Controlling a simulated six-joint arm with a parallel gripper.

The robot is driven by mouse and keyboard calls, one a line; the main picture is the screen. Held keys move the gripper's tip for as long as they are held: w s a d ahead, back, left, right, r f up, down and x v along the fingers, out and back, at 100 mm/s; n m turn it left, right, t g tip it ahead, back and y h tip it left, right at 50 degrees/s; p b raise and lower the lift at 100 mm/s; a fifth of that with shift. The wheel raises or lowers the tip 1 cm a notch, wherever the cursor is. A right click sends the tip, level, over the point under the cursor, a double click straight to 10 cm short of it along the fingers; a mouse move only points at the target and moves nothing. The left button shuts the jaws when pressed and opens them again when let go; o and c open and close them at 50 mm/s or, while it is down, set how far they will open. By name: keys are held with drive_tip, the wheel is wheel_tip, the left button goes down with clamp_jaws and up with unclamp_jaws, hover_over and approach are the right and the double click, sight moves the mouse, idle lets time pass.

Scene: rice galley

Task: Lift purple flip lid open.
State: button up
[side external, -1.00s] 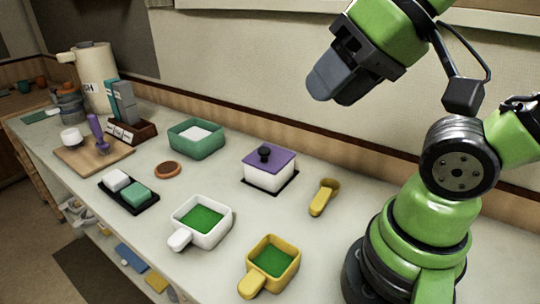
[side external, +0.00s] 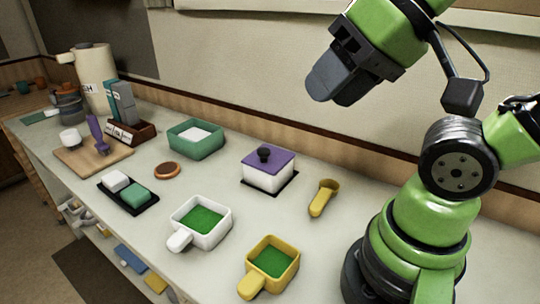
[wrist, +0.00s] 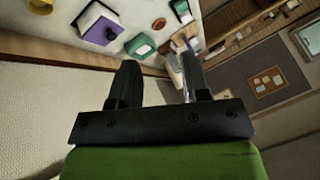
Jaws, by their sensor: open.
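The box stands on a black mat near the back of the counter.
A yellow scoop (side external: 322,198) lies right of the box, and a green tub (side external: 196,139) stands to its left. A white handled pan (side external: 203,222) and a yellow handled pan (side external: 270,265) stand in front. Bare counter lies between them.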

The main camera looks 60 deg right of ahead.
drive_tip(key=shift+o, duration=1.5)
drive_tip(key=shift+w+r, duration=0.1)
drive_tip(key=shift+w, duration=0.1)
drive_tip(key=m+g+h, duration=0.2)
drive_tip(key=m+g, duration=0.5)
drive_tip(key=m, duration=0.2)
hover_over(264, 149)
wheel_tip(264, 149, down, 14)
drive_tip(key=shift+f, duration=0.65)
wheel_tip(264, 149, down, 9)
drive_tip(key=shift+r, duration=0.1)
drive_tip(key=shift+c, duration=0.4)
